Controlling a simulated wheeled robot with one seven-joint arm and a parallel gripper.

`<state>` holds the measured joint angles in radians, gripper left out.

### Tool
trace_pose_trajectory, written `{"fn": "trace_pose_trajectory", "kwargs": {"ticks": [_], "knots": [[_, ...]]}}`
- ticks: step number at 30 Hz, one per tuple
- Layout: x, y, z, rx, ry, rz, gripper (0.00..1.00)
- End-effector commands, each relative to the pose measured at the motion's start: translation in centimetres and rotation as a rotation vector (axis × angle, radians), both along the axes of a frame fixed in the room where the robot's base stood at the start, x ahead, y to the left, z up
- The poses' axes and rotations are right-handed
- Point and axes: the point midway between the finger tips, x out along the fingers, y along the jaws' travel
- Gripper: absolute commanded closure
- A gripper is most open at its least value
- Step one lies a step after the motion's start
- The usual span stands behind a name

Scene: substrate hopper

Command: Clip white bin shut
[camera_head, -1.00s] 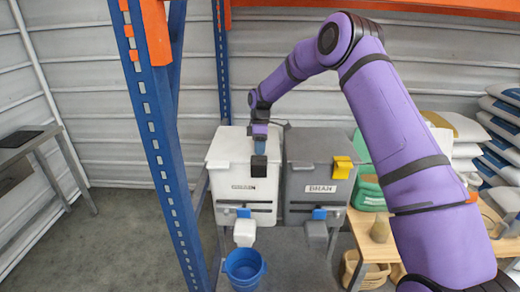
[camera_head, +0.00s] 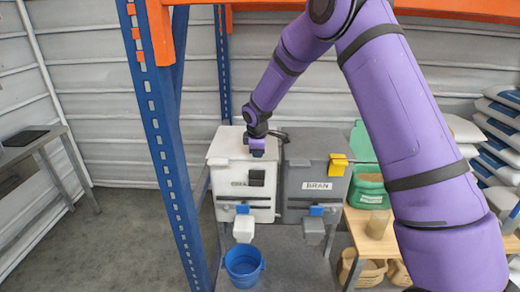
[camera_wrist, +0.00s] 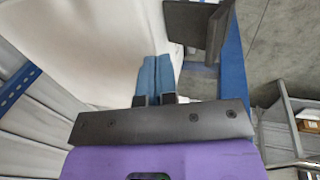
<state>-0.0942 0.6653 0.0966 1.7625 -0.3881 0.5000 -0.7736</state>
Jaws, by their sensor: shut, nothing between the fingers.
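The white bin (camera_head: 228,160) stands left of the grey bin, its lid down, with a partly covered label on its front. Its dark clip (camera_head: 257,178) hangs at the front, over the right part of the label. I cannot tell whether it lies flush or is latched. In the wrist view the clip (camera_wrist: 188,25) shows as a dark plate beside the white lid (camera_wrist: 95,45). My gripper (camera_head: 257,152) is above the clip at the lid's front edge. Its blue fingers (camera_wrist: 155,72) are shut and empty; contact with the clip cannot be made out.
The grey BRAN bin (camera_head: 305,165) with a yellow clip (camera_head: 338,166) stands close on the right. A blue bucket (camera_head: 243,268) is below the white bin's spout (camera_head: 244,229). A blue rack post (camera_head: 165,140) rises at the left. A wooden table (camera_head: 375,240) is at the right.

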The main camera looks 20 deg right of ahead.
Motion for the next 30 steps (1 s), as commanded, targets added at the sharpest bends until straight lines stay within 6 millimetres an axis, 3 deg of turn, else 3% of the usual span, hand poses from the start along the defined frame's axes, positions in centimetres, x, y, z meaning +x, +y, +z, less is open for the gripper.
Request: {"fn": "trace_pose_trajectory", "kwargs": {"ticks": [30], "knots": [[0.0, -0.1, 1.7, -0.001, 0.003, -0.002, 1.00]]}}
